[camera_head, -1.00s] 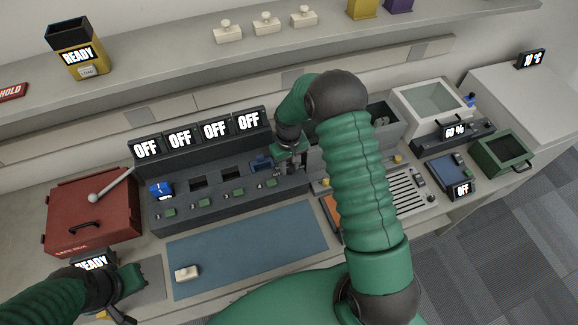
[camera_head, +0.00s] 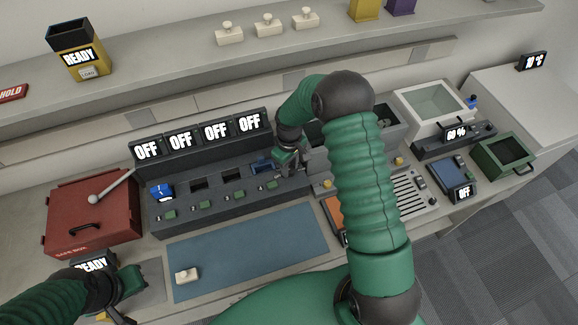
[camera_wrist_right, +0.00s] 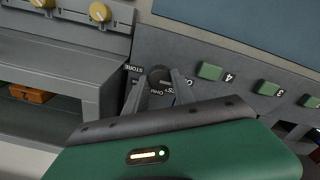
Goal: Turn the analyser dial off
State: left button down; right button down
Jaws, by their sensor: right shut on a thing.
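The analyser dial (camera_wrist_right: 160,76) is a dark round knob on the grey bank, with white lettering around it, including STORE. In the right wrist view the two fingers of my right gripper (camera_wrist_right: 161,88) sit on either side of it, closed on it. The dial's pointer cannot be made out. In the head view my right gripper (camera_head: 291,166) is at the right end of the bank and hides the dial. My left gripper (camera_head: 128,288) is at the lower left, away from the dial; its finger gap is unclear.
The dark bank (camera_head: 225,200) carries several OFF displays and green buttons. A blue mat (camera_head: 250,245) with a small pale block (camera_head: 187,274) lies in front. A red safe box (camera_head: 95,220) stands left. Yellow knobs (camera_wrist_right: 100,12) on a grey unit are close to my right gripper.

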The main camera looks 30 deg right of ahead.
aim_at(290, 169)
jog(key=c, duration=1.4)
grip_release()
jog(key=shift+s, duration=0.1)
jog(key=o, duration=0.3)
jog(key=shift+d, duration=0.1)
jog(key=shift+o, duration=0.2)
notch_tip(290, 169, up, 17)
jog(key=b, duration=0.2)
jog(key=shift+f, duration=0.2)
